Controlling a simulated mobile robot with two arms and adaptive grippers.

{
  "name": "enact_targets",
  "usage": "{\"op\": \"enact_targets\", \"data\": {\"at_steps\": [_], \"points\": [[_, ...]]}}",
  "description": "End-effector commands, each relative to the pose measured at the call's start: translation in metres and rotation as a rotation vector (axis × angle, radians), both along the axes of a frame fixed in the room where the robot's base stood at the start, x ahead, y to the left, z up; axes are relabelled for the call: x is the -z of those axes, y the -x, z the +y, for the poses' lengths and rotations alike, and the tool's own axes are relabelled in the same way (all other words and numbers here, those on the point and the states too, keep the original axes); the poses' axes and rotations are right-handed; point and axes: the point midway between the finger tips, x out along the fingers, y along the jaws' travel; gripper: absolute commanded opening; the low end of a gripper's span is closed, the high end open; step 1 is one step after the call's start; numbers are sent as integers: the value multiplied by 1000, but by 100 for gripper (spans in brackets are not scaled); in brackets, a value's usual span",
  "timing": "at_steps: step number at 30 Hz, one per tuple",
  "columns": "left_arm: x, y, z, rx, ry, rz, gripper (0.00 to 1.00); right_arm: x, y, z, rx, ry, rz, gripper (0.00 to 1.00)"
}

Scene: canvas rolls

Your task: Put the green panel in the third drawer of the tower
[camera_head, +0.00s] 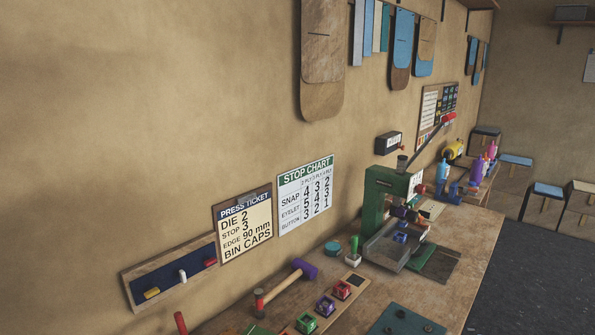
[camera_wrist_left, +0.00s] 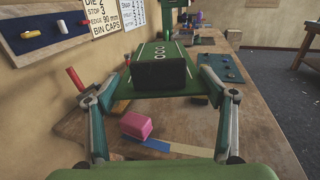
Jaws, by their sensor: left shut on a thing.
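In the left wrist view, my left gripper (camera_wrist_left: 163,82) has its two fingers on either side of the green panel (camera_wrist_left: 160,94), shut on it and holding it above the bench. A dark block face and a green surface with white rings show at the panel's middle; I cannot tell whether they belong to it. My left gripper is not clearly seen in the head view. I cannot make out the drawer tower in either view. My right gripper is not in view.
The wooden bench (camera_head: 465,243) runs along the wall with a green press (camera_head: 381,200), a purple-headed mallet (camera_head: 290,280) and small coloured dies (camera_head: 325,306) on it. A pink block (camera_wrist_left: 137,123) lies below the gripper. Dark floor (camera_head: 530,285) is clear at right.

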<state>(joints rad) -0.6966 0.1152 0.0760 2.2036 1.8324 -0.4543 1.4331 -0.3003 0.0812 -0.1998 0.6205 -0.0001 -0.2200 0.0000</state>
Motion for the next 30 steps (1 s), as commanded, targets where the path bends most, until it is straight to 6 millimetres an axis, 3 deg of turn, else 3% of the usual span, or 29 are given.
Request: {"op": "enact_targets", "data": {"at_steps": [1,11,18,30], "points": [[10,4,-2,-36,3,0,53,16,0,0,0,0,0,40],[25,20,20,-346,8,5,53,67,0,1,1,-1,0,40],[27,27,33,-439,2,2,53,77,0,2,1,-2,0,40],[25,28,36,-458,-1,0,53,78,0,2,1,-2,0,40]]}}
